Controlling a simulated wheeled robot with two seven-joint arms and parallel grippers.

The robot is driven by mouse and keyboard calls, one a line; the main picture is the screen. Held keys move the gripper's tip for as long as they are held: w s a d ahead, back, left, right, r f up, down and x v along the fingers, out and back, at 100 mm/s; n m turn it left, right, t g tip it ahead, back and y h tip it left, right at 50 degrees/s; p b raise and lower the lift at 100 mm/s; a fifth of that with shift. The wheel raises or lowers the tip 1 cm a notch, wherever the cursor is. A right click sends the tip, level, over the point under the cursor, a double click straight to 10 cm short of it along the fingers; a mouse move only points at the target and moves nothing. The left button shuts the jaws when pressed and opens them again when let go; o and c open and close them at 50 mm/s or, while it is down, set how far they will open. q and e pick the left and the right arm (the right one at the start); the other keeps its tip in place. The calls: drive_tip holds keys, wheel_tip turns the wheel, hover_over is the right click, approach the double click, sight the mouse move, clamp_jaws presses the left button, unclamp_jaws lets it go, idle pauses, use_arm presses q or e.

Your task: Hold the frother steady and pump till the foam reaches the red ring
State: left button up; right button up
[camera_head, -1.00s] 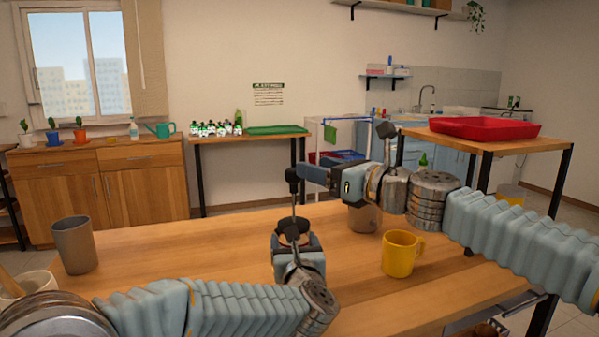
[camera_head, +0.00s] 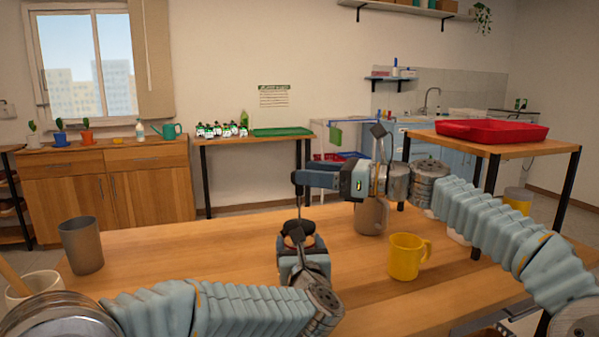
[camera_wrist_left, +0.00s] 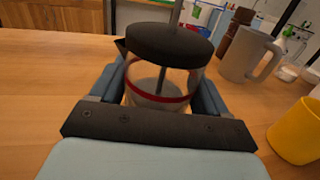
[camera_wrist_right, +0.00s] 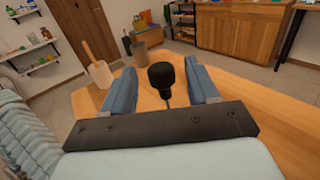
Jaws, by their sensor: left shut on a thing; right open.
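The frother (camera_head: 297,228) stands upright with a black lid (camera_wrist_left: 167,42), a metal plunger rod (camera_wrist_left: 176,12) and a clear jar with a red ring (camera_wrist_left: 158,90). Pale contents show low in the jar; the exact foam level is hard to tell. My left gripper (camera_head: 300,258) is shut on the jar, one finger on each side. My right gripper (camera_head: 302,182) is open above the lid, at the top of the rod. In the right wrist view the black plunger knob (camera_wrist_right: 160,75) lies between its spread fingers, with a gap on both sides.
A yellow mug (camera_head: 405,258) and a grey-brown pitcher (camera_head: 370,217) stand right of the frother on the wooden table (camera_head: 190,255). A grey cup (camera_head: 82,246) and a pale pot with a wooden handle (camera_head: 35,287) are at the left. The table between is clear.

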drive_tip(key=shift+x, duration=1.7)
drive_tip(key=shift+c, duration=0.3)
clamp_jaws()
